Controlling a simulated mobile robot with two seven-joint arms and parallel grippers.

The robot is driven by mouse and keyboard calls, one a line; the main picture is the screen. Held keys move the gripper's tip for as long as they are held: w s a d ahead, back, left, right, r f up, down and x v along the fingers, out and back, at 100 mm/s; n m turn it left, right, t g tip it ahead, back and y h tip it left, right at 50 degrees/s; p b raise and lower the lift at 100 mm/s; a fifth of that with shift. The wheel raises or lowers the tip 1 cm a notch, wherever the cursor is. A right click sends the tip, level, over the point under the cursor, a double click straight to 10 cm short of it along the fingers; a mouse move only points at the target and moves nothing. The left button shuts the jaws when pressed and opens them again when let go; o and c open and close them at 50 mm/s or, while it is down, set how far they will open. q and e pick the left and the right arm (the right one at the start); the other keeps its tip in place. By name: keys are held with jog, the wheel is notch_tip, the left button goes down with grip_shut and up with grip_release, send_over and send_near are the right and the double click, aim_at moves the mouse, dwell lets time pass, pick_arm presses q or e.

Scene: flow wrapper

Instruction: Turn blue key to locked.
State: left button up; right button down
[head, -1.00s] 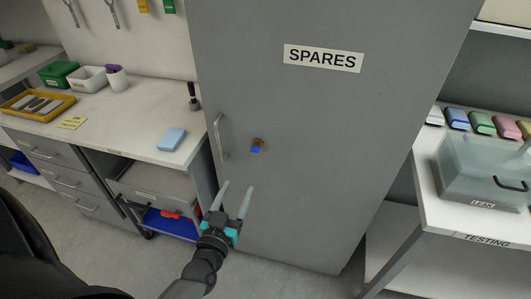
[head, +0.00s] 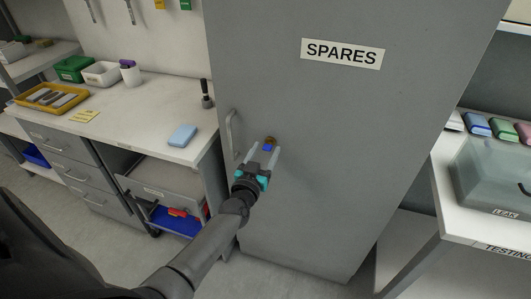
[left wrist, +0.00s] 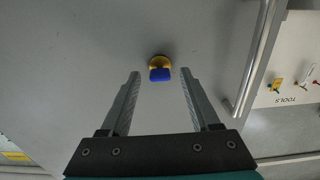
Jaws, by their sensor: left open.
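The blue key (head: 267,148) sits in a round brass lock (head: 271,140) on the grey SPARES cabinet door (head: 330,140). In the left wrist view the blue key (left wrist: 160,75) shows below the yellow lock (left wrist: 158,62), centred a little beyond the fingertips. My left gripper (head: 264,148) is open, its two fingers pointing at the door, one to each side of the key. The fingers do not appear to touch the key. My right gripper is not in view.
A vertical door handle (head: 233,133) stands just left of the lock; it shows at the right in the wrist view (left wrist: 252,60). A workbench (head: 140,110) with trays and a blue sponge-like block (head: 182,135) is to the left. A bench with a clear LEAK box (head: 490,175) is to the right.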

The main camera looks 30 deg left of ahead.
pick_arm(q)
jog(key=shift+w+a, duration=0.1)
jog(key=shift+w, duration=0.2)
jog(key=shift+c, duration=0.2)
grip_shut()
dwell(0.3)
